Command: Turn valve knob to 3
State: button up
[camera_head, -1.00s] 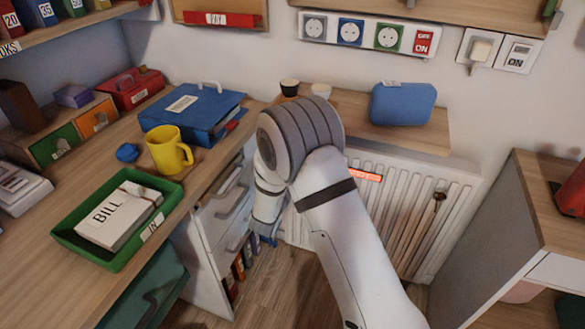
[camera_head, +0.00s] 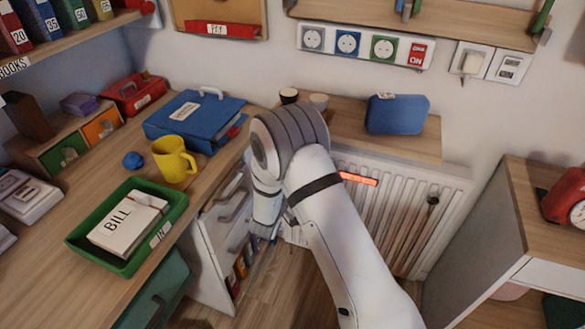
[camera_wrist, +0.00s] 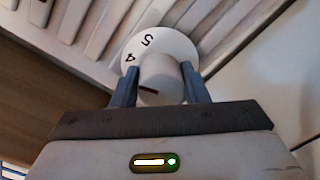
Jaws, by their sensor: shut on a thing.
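The valve knob (camera_wrist: 160,78) is a pale cylinder in the wrist view, with a dark reddish mark on its near side. Behind it is a white round dial (camera_wrist: 172,44); the digits 4 and 5 show on its upper left, and the rest of its scale is hidden. My gripper (camera_wrist: 160,88) is shut on the knob, one dark finger on each side. In the head view my arm covers the knob and most of my gripper, low beside the white radiator (camera_head: 395,215).
A wooden desk (camera_head: 75,290) with a green tray (camera_head: 178,212) and a yellow mug (camera_head: 173,160) stands at left. A wooden shelf (camera_head: 420,145) with a blue box (camera_head: 398,114) is above the radiator. A cabinet (camera_head: 490,235) stands at right.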

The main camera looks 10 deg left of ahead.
jog(key=n+p, duration=0.3)
jog(key=n, duration=0.2)
jog(key=shift+r, duration=0.1)
jog(key=shift+n+p, duration=1)
jog(key=shift+n, duration=1.2)
jog(key=o, duration=1)
jog(key=shift+c, duration=0.2)
jog(key=v, duration=0.8)
jog(key=shift+p, duration=0.4)
